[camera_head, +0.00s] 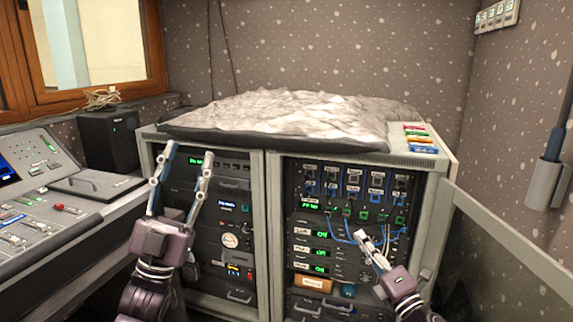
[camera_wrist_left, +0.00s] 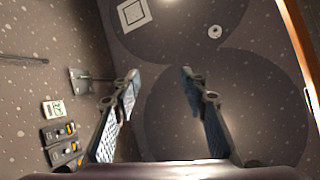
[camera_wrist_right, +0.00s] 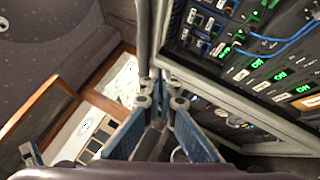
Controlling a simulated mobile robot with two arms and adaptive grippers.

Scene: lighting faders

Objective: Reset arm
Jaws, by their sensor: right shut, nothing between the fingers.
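My left gripper (camera_head: 187,160) is open and empty in the head view, its two fingers pointing up in front of the left rack. In the left wrist view its fingers (camera_wrist_left: 155,85) stand wide apart with nothing between them. My right gripper (camera_head: 364,236) is in front of the lower part of the right rack in the head view. In the right wrist view its fingers (camera_wrist_right: 160,95) are together and empty. I cannot tell whether it touches the rack's blue cables (camera_head: 392,240).
The left rack (camera_head: 228,215) and right rack (camera_head: 318,200) stand ahead, a crumpled grey cover (camera_head: 285,115) on top. A fader console (camera_head: 50,215) and black speaker (camera_head: 108,140) are at left. An open door panel (camera_head: 505,240) extends at right. A wooden-framed window (camera_head: 90,45) is behind.

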